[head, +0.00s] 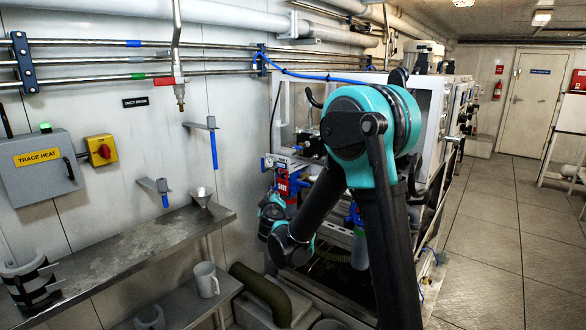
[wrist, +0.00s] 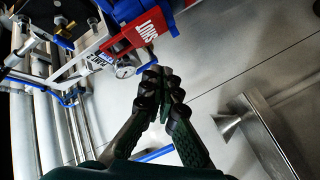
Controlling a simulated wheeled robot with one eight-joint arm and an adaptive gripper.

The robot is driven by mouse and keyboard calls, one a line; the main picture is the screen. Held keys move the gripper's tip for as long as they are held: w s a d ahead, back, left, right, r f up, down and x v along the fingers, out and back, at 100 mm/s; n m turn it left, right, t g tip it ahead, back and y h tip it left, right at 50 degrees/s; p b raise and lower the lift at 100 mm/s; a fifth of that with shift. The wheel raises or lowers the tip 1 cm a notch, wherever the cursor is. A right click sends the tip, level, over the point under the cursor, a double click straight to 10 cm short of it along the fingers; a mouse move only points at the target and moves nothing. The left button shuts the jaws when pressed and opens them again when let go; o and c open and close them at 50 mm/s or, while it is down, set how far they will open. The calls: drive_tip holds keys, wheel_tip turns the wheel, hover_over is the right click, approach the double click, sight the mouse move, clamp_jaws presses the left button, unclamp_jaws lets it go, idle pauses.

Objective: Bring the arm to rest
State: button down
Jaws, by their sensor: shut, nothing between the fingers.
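My arm, teal and black, rises in the middle of the head view and bends down to the left, in front of the white-framed machine (head: 437,100). Its far end hangs low near the red and blue unit (head: 290,186); the fingers are hidden there. In the wrist view my gripper (wrist: 162,82) shows its two dark fingers with the tips together, holding nothing. The red and blue unit (wrist: 145,33) lies just beyond the fingertips in that view, with a round gauge (wrist: 125,71) beside it. I cannot tell whether the fingers touch it.
A metal shelf (head: 130,255) with a funnel (head: 201,196) runs along the left wall. A white mug (head: 206,280) stands on a lower shelf. A grey trace heat box (head: 40,168) and a red-handled valve (head: 170,81) are on the wall. The floor (head: 490,260) at right is clear.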

drive_tip(key=s+d+f+m+g+h, duration=0.25)
drive_tip(key=s+d, duration=0.25)
drive_tip(key=d, duration=0.6)
drive_tip(key=s+d+f+m+g+h, duration=0.2)
drive_tip(key=s+d+f+m+g, duration=0.3)
drive_tip(key=d, duration=0.7)
drive_tip(key=s+d+f+m+g+y, duration=0.1)
drive_tip(key=s+f, duration=0.2)
drive_tip(key=s, duration=0.5)
drive_tip(key=s+d+f+m+g+y, duration=0.1)
drive_tip(key=s+f+g, duration=0.1)
drive_tip(key=s, duration=0.7)
drive_tip(key=s+d+f+m+g+y, duration=0.1)
drive_tip(key=s+f, duration=0.3)
drive_tip(key=s, duration=0.5)
drive_tip(key=shift+d+g, duration=0.4)
drive_tip(key=shift+g, duration=0.15)
